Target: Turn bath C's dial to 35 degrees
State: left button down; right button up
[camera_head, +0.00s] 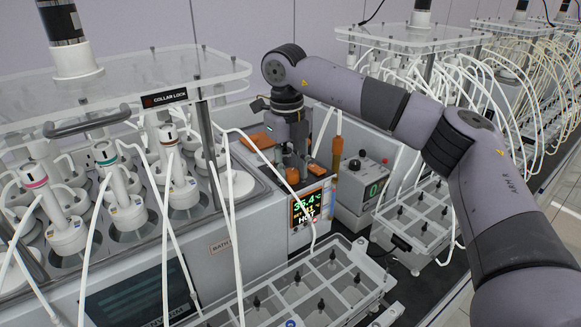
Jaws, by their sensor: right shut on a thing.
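The bath (265,236) stands in the middle, a pale unit with a label reading BATH; its letter is not clear. Its control head carries a small dark display (307,208) with a green reading that looks like 35.4 °C, a smaller SET line I cannot read surely, and HOT below. My right gripper (292,172) points down onto the top of this control head, just above the display. It is shut on the dial there, which its fingers mostly hide. The dial's mark cannot be seen. My left gripper is not in view.
Reactor bottles with coloured bands (64,222) stand in the bath at left, under a clear collar plate (120,88). White tubes hang before the bath. A grey rack (300,290) stands in front.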

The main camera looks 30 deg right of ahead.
jog(key=n, duration=0.5)
jog(key=shift+n, duration=0.3)
jog(key=n, duration=0.5)
jog(key=shift+s+r+t+p, duration=0.1)
jog(key=shift+t+p, duration=0.2)
jog(key=shift+p, duration=0.1)
